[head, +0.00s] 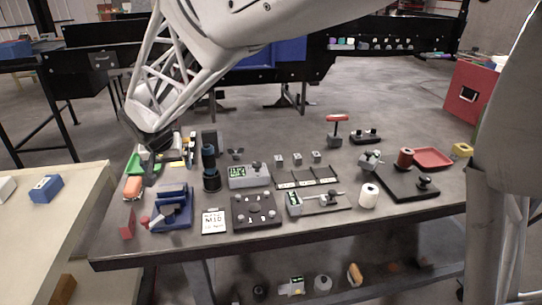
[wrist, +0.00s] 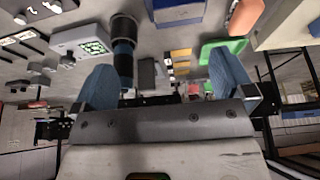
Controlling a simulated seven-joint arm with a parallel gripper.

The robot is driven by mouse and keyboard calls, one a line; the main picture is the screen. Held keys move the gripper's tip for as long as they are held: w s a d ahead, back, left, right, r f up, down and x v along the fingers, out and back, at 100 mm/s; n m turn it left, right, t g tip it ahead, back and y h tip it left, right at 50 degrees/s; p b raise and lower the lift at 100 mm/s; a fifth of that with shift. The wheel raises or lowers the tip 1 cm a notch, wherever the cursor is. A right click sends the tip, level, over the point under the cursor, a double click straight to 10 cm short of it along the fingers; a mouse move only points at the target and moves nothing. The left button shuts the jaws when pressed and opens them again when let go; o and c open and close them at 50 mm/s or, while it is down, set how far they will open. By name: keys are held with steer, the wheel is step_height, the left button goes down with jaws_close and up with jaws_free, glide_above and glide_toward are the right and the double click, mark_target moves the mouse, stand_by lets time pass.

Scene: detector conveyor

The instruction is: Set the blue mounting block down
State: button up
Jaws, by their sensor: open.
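A blue block with a light mark on top (head: 46,188) rests on the cream side table at the far left, apart from my gripper. A larger blue stepped fixture (head: 174,212) stands on the dark table's left part; I cannot tell for sure which blue thing is the mounting block. My gripper (head: 150,170) is above the left end of the dark table, behind the blue fixture. In the wrist view my gripper (wrist: 164,82) shows two blue fingers wide apart, with nothing held between them.
A green tray (head: 139,164) and an orange piece (head: 133,187) lie close to my gripper. A dark cylinder with a blue band (head: 210,168) stands to its right. The cream table (head: 40,225) has bare room around its block. Several fixtures fill the dark table's middle.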

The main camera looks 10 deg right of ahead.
steer(key=s+d+r+g, duration=0.1)
steer(key=s+d+r, duration=0.1)
steer(key=s+d, duration=0.7)
steer(key=s+d+r, duration=0.3)
steer(key=s+d, duration=0.2)
steer(key=d, duration=0.8)
steer(key=s+d+f, duration=0.1)
steer(key=s+d, duration=0.4)
steer(key=s, duration=0.4)
steer(key=s+d+f, duration=0.1)
steer(key=s+d, duration=0.4)
steer(key=s, duration=0.4)
steer(key=shift+s+d+f+g, duration=0.3)
steer(key=shift+s+f+g, duration=0.05)
steer(key=shift+f+g, duration=0.05)
